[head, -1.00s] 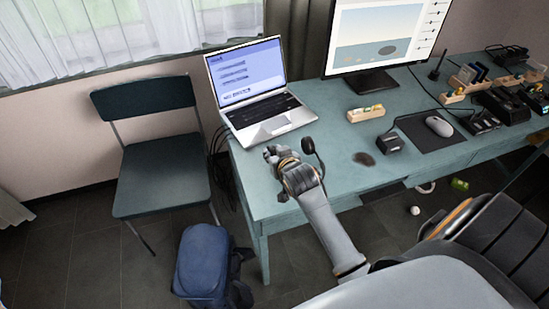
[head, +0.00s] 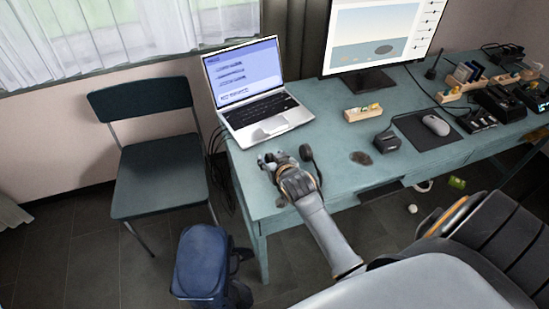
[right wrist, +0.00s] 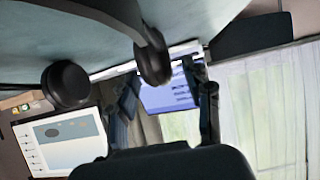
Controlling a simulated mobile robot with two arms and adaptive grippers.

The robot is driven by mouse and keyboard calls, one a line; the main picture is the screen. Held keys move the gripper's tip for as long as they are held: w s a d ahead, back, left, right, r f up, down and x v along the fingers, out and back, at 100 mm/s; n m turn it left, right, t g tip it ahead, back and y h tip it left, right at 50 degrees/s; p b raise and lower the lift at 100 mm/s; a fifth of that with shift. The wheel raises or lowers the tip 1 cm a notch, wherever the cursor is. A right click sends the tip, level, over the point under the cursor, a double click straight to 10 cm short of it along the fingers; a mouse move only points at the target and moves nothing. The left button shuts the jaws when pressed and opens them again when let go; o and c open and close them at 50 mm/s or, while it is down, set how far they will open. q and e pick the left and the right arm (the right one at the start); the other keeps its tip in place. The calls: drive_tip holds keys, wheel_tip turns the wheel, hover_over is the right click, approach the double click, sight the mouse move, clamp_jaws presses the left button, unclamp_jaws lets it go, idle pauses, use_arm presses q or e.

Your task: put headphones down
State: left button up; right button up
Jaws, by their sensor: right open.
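The dark headphones are at the table's front left, partly hidden by my right gripper in the head view, where one round ear cup (head: 306,152) shows just right of the hand. In the right wrist view the headphones' band and ear cups (right wrist: 68,84) show close to the pale tabletop. My right gripper (head: 272,160) is open over the table's left front area, in front of the laptop. Its spread fingers (right wrist: 167,90) show in the right wrist view, with one ear cup near the gap between them. I cannot tell whether they touch. My left gripper is not in view.
The teal table (head: 335,130) holds an open laptop (head: 262,95) just beyond the gripper. A monitor (head: 375,40), a wooden block holder (head: 363,112), a black box (head: 387,142) and a mouse (head: 436,125) stand to the right. A chair (head: 155,170) and blue backpack (head: 203,262) are left.

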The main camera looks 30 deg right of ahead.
drive_tip(key=shift+s+r, duration=0.2)
drive_tip(key=shift+s, duration=0.1)
drive_tip(key=v, duration=1.1)
drive_tip(key=shift+s+r, duration=0.1)
drive_tip(key=shift+s, duration=0.1)
